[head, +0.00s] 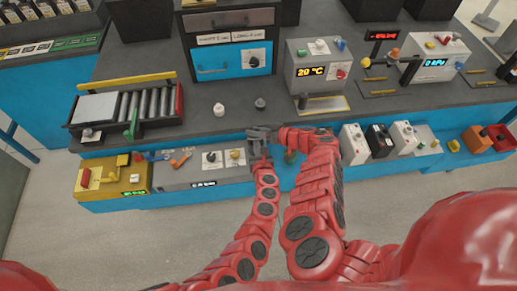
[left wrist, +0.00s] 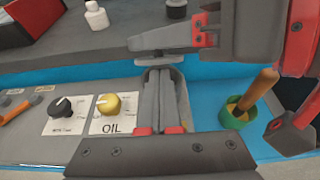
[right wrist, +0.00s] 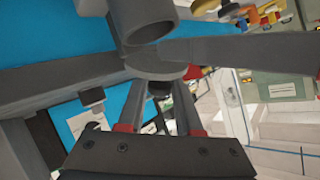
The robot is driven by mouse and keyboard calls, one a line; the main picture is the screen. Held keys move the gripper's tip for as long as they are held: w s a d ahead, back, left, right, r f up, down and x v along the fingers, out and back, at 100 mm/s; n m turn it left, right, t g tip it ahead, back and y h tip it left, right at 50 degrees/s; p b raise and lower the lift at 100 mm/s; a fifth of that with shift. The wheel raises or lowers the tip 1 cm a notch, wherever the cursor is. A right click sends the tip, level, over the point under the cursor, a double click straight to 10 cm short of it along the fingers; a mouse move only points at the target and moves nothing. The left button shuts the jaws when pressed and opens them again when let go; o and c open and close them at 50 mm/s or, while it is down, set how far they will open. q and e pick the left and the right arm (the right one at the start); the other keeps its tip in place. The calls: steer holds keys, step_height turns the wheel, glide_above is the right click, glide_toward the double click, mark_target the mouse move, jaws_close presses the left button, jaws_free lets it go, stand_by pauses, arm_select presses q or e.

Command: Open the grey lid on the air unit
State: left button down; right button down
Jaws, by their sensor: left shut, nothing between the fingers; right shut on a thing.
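My two grippers meet at the bench's front edge in the head view, left (head: 260,140) and right (head: 284,134), and cover most of what lies there. In the left wrist view my left gripper (left wrist: 160,78) is shut and empty, its tips by a grey rounded part whose identity I cannot tell. My right gripper (left wrist: 200,40) comes in from the right above it. In the right wrist view my right gripper (right wrist: 158,88) is shut on a small dark piece under a grey disc (right wrist: 155,66), apparently the lid. A dark grey hollow cylinder (right wrist: 148,22) is just beyond it.
A panel with a black knob (left wrist: 62,106) and a yellow knob (left wrist: 108,103) marked OIL lies left of the grippers. A white bottle (head: 219,109) and a dark one (head: 260,103) stand behind. A 20 °C box (head: 318,66) stands back right.

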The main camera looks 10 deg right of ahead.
steer(key=shift+r, duration=0.1)
arm_select(q)
steer(key=shift+w+r, duration=0.45)
steer(key=shift+r, duration=0.2)
arm_select(e)
steer(key=shift+a, duration=0.1)
steer(key=c, duration=0.6)
jaws_free()
arm_select(q)
steer(key=shift+f, duration=0.1)
